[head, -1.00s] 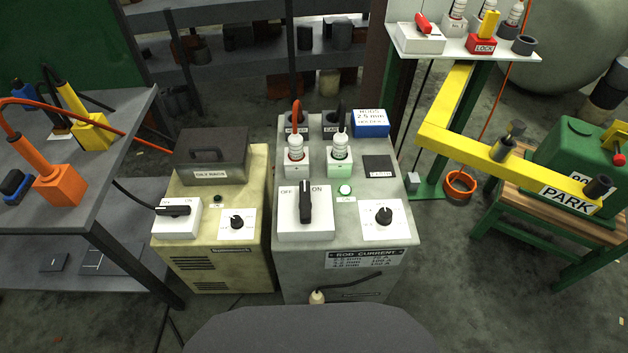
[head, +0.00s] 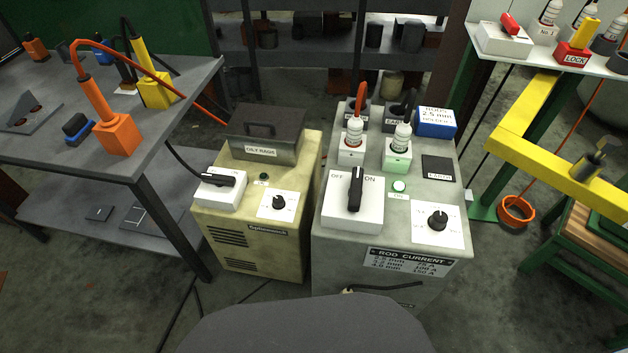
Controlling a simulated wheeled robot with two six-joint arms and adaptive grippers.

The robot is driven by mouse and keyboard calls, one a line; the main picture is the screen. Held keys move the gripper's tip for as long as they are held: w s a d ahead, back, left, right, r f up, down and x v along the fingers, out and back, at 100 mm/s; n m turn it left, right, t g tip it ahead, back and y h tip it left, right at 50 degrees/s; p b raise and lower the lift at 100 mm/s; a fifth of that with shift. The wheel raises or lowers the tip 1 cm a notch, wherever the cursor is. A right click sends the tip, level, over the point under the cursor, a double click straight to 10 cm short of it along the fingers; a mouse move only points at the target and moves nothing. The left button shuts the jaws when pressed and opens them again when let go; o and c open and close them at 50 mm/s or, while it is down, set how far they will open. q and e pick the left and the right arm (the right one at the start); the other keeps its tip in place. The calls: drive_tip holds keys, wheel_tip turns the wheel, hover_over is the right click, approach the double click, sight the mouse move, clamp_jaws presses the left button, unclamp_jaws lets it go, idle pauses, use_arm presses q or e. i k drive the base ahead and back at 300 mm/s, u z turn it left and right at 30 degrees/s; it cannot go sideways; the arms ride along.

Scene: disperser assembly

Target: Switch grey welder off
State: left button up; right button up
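The grey welder (head: 390,245) stands in the middle of the head view. On its top is a white switch box (head: 352,211) marked OFF on the left and ON on the right. Its black switch handle (head: 356,188) stands roughly upright in the picture, between the two words. A small green lamp (head: 400,186) beside it looks lit. A dial with a black knob (head: 437,221) is to the right. A "ROD CURRENT" plate is on the front. Neither of my grippers is in view.
A beige welder (head: 255,240) stands close at left, with its own switch (head: 206,180) and an oily rags box (head: 267,135). A grey table (head: 50,145) with orange and yellow holders is further left. A yellow beam (head: 530,140) and white shelf (head: 545,48) are at right.

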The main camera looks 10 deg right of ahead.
sight(355, 194)
drive_tip(key=u, duration=0.4)
drive_tip(key=k, duration=1.15)
drive_tip(key=z, duration=1.6)
drive_tip(key=i, duration=0.5)
